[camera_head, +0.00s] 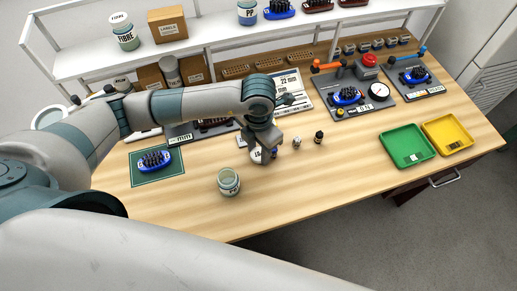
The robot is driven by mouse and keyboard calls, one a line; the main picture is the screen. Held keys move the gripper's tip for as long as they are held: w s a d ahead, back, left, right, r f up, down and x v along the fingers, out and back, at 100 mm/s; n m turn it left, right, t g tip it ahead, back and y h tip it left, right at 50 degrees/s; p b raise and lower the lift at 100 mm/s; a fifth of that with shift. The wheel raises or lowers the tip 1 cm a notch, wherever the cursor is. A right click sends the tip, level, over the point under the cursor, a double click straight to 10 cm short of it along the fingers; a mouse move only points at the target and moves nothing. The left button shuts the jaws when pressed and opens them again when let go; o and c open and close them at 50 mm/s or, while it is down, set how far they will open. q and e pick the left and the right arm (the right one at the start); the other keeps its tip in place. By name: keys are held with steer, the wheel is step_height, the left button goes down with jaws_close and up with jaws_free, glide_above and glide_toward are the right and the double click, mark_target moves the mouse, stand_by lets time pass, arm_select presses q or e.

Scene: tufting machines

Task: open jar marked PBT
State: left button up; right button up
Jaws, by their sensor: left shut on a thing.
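A jar (229,182) with a greenish body stands upright near the front of the wooden bench. Its label starts with "P"; the rest is too small to read surely. Its mouth shows open, with no lid on it. My left gripper (264,156) is behind and to the right of the jar, low over the bench. It is shut on a white round lid (255,155) with dark lettering, partly hidden by the fingers. The lid is apart from the jar; I cannot tell whether it touches the bench. My right gripper is not in view.
A blue brush (155,160) lies on a green mat (142,179) at left. A green tray (406,158) and a yellow tray (460,146) are at right. The bench's front middle is clear.

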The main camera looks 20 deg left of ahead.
mark_target(259, 153)
arm_select(q)
steer(key=o, duration=0.9)
steer(key=shift+c, duration=0.2)
steer(key=shift+r, duration=0.1)
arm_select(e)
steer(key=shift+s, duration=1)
arm_select(q)
steer(key=shift+r, duration=0.15)
step_height(259, 153, up, 2)
steer(key=shift+r, duration=0.1)
step_height(259, 153, up, 10)
steer(key=b, duration=0.2)
steer(key=shift+f, duration=0.2)
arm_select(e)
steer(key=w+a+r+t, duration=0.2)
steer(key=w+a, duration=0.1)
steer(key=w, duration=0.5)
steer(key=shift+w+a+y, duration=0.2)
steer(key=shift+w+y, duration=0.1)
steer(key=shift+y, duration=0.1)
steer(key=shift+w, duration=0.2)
